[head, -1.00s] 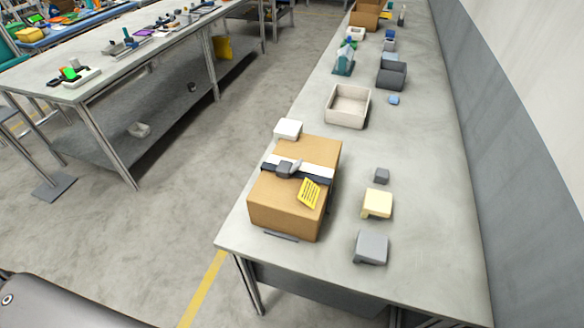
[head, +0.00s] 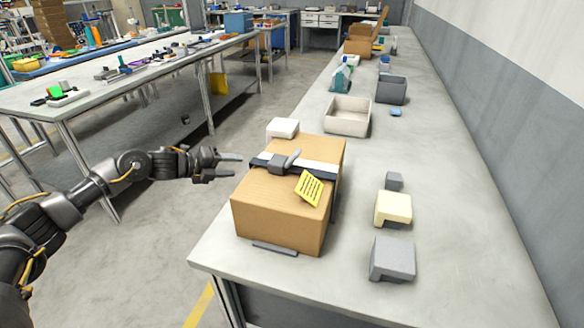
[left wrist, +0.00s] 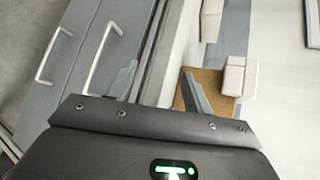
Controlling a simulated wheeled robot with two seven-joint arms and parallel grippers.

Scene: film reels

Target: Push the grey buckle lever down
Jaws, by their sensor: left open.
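A brown cardboard box (head: 275,212) sits on the near part of the long grey bench, with a dark and white strap across its top. A grey buckle (head: 278,164) is on the strap, and its grey lever (head: 293,158) sticks up at a tilt. My left gripper (head: 236,166) is open and empty, just left of the box at about buckle height, its fingers pointing at the buckle without touching it. In the left wrist view its two grey fingers (left wrist: 160,90) are spread apart; the lever cannot be made out there. My right gripper is not in view.
A yellow label (head: 309,188) is on the box top. A white block (head: 283,127) stands behind the box. A small grey block (head: 394,181), a cream block (head: 393,208) and a grey block (head: 393,258) stand to the right. A beige tray (head: 347,127) is farther back.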

